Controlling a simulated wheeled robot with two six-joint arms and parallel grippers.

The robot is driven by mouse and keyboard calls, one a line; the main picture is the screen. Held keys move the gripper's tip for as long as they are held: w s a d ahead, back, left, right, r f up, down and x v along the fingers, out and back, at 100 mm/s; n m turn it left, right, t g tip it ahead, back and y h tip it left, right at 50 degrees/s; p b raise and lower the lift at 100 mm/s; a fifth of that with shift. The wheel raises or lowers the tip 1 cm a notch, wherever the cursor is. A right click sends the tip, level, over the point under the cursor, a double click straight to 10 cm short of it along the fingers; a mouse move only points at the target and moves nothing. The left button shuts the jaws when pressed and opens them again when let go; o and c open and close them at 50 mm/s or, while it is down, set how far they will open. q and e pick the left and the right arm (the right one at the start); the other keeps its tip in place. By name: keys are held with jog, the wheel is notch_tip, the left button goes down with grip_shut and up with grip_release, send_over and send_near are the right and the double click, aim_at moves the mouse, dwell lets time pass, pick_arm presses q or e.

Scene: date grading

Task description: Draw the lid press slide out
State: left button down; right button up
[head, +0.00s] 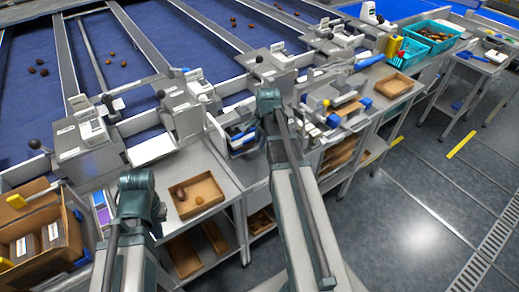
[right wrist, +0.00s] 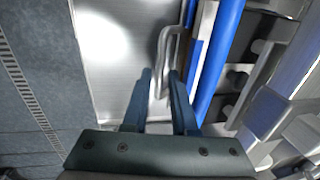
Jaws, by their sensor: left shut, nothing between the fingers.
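The right wrist view shows a bent metal bar handle (right wrist: 177,31) beside a pale metal panel (right wrist: 112,72); I take it for the slide's handle. My right gripper (right wrist: 160,80) is open, with its two fingers on either side of the handle's lower end. I cannot tell whether they touch it. In the head view a grey press with blue handles (head: 318,103) stands right of my right arm; which part is its slide is unclear. My left gripper (head: 139,183) is shut and empty at the lower left; its fingertips are hard to make out.
A long blue bar (right wrist: 220,60) runs close to the right finger. A cardboard tray with dates (head: 215,184) sits on the bench between my arms. Another tray (head: 393,85) and teal crates (head: 437,45) stand further right. The floor (head: 425,190) at right is open.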

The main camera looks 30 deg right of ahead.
jog(key=shift+w+f, duration=0.1)
jog(key=shift+f, duration=0.4)
jog(key=shift+c, duration=0.3)
grip_shut()
dwell(0.8)
